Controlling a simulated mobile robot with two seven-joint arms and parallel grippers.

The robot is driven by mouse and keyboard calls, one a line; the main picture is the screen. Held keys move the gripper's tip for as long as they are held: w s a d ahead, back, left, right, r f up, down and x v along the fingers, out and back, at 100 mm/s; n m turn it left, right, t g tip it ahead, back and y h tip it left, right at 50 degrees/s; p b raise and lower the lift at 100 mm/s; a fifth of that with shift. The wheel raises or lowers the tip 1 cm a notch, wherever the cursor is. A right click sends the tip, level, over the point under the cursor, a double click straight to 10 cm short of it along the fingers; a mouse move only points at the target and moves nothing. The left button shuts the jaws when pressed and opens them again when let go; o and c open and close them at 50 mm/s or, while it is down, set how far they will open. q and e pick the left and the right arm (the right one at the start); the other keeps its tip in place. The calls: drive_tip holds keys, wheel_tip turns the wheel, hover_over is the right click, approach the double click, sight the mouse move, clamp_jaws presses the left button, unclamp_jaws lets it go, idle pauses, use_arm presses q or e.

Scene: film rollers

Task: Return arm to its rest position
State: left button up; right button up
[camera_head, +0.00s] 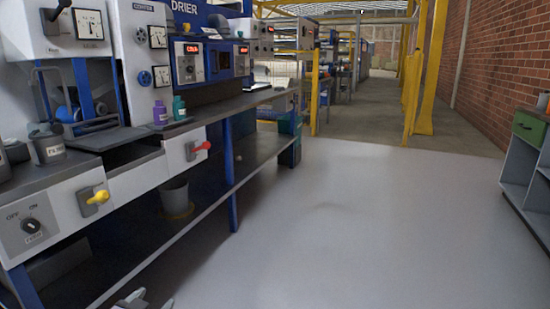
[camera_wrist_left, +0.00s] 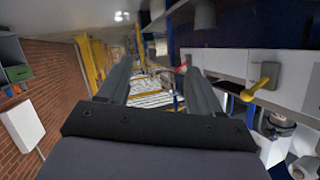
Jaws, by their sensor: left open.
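My left gripper (camera_head: 150,300) shows only as its fingertips at the bottom edge of the head view, low in front of the machine bench. In the left wrist view, its two dark fingers (camera_wrist_left: 158,80) stand apart with nothing between them. The gripper is open and empty. The rest of the left arm is out of sight in the head view. My right gripper is in neither view.
The machine bench (camera_head: 255,100) runs along the left, with a yellow lever (camera_head: 97,198) and a red lever (camera_head: 200,148) sticking out. Purple (camera_head: 160,112) and teal (camera_head: 179,108) bottles stand on it. A grey cabinet (camera_head: 520,170) stands right. The grey floor (camera_head: 370,220) between is clear.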

use_arm(q)
drive_tip(key=s+d+f+g+h, duration=0.1)
drive_tip(key=s+d, duration=0.3)
drive_tip(key=s, duration=0.3)
drive_tip(key=s+d+f+g+h, duration=0.15)
drive_tip(key=s+d, duration=0.25)
drive_tip(key=s, duration=0.4)
drive_tip(key=s+d+f+h, duration=0.1)
drive_tip(key=s+d+f, duration=0.1)
drive_tip(key=s+d, duration=0.35)
drive_tip(key=s+a+r+y+p, duration=0.1)
drive_tip(key=s+a+r+p, duration=0.2)
drive_tip(key=r+p, duration=0.4)
drive_tip(key=s+a+r+n+g+p, duration=0.1)
drive_tip(key=r+p, duration=0.7)
drive_tip(key=p, duration=0.9)
drive_tip(key=shift+s+a+n+y+p, duration=0.35)
drive_tip(key=shift+s+a, duration=0.55)
drive_tip(key=shift+a, duration=0.35)
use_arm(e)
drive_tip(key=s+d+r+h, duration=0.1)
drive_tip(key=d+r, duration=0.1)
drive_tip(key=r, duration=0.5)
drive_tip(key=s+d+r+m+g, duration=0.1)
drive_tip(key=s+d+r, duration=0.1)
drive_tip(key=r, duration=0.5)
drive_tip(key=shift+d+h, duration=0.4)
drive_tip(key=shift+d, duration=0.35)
use_arm(q)
drive_tip(key=shift+f, duration=0.1)
